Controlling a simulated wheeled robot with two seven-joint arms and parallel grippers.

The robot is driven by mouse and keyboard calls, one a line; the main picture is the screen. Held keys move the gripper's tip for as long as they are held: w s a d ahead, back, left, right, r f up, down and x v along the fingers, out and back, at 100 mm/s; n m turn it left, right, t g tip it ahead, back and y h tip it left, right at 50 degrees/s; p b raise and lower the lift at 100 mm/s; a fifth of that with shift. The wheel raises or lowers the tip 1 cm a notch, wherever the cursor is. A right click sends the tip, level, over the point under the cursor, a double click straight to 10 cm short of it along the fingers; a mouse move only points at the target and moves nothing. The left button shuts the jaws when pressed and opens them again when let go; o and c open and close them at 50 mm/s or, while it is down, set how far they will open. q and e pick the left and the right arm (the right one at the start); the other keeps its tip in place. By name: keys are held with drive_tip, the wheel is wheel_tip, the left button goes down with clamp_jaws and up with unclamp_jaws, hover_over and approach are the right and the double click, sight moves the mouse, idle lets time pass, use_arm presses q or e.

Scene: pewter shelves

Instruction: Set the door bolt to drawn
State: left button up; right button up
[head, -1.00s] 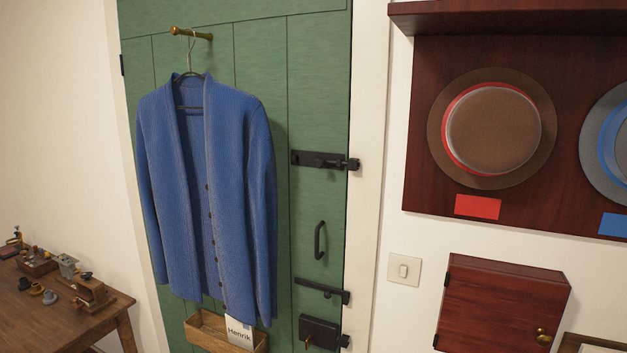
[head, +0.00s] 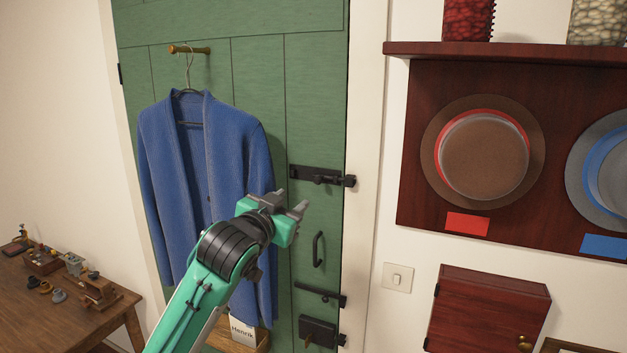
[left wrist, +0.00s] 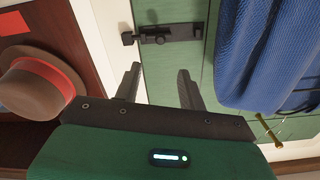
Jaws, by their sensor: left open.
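The black door bolt (head: 318,178) is mounted on the green door (head: 262,75), right of the blue cardigan. Its bar appears to reach the keeper (head: 349,181) at the door frame, and a small knob shows on it. The bolt also shows at the top of the left wrist view (left wrist: 165,36), with the knob (left wrist: 160,40) facing me. My left gripper (head: 291,202) is open and empty, below and left of the bolt in the head view and apart from it. In the left wrist view its two fingers (left wrist: 158,76) point toward the bolt. My right gripper is not in view.
A blue cardigan (head: 165,150) hangs close behind my left arm. Below the bolt are a door handle (head: 318,249), a latch (head: 318,293) and a lock box (head: 318,331). A hat board (head: 408,150) and small cabinet (head: 490,308) are on the right wall.

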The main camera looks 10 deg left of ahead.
sight(316, 181)
use_arm(q)
drive_tip(key=w+p, duration=0.1)
drive_tip(key=w, duration=0.2)
drive_tip(key=w+d+p, duration=0.1)
drive_tip(key=w+p, duration=0.1)
drive_tip(key=w, duration=0.2)
drive_tip(key=w+d+p, duration=0.1)
drive_tip(key=w+p, duration=0.1)
drive_tip(key=w, duration=0.2)
drive_tip(key=shift+w, duration=0.15)
drive_tip(key=shift+w+d+f+p, duration=0.1)
drive_tip(key=shift+w+d+p, duration=0.1)
drive_tip(key=shift+w+p, duration=0.3)
drive_tip(key=shift+c, duration=0.2)
